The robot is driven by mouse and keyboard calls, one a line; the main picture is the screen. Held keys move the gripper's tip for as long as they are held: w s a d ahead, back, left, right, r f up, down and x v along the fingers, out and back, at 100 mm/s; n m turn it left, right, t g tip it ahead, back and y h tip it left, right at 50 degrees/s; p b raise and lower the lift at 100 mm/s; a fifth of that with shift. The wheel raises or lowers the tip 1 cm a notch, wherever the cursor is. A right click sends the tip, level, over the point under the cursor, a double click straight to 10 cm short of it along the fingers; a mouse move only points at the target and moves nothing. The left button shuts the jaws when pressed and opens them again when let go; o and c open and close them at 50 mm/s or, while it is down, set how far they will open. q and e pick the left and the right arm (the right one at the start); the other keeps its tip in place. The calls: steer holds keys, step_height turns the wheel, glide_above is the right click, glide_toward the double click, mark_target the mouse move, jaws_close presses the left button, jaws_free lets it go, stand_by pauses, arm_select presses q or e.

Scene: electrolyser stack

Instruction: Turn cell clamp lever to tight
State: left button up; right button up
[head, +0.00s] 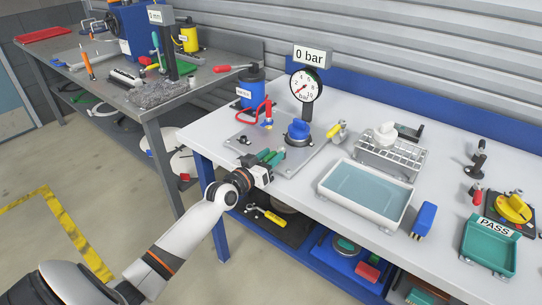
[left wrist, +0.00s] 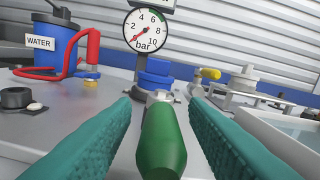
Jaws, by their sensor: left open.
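The clamp lever shows in the left wrist view as a green handle (left wrist: 162,142) on a metal pivot, pointing toward the camera. Blue round parts (left wrist: 157,75) of the cell stand just behind the pivot; in the head view the blue cell (head: 298,132) is on a grey plate. My left gripper (head: 272,157) is at the front of this plate. In the left wrist view its two teal fingers (left wrist: 162,125) are open, one on each side of the green handle, with gaps visible. In the head view the fingers largely hide the handle. My right gripper is not in view.
A gauge (head: 305,86) under a "0 bar" sign stands behind the cell. A blue WATER container (head: 251,90) with a red hose (head: 251,116) is to its left. A yellow-handled valve (head: 338,131) and a water-filled white tray (head: 366,192) are to the right.

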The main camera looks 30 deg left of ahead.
arm_select(q)
steer(key=shift+w, duration=0.3)
jaws_close()
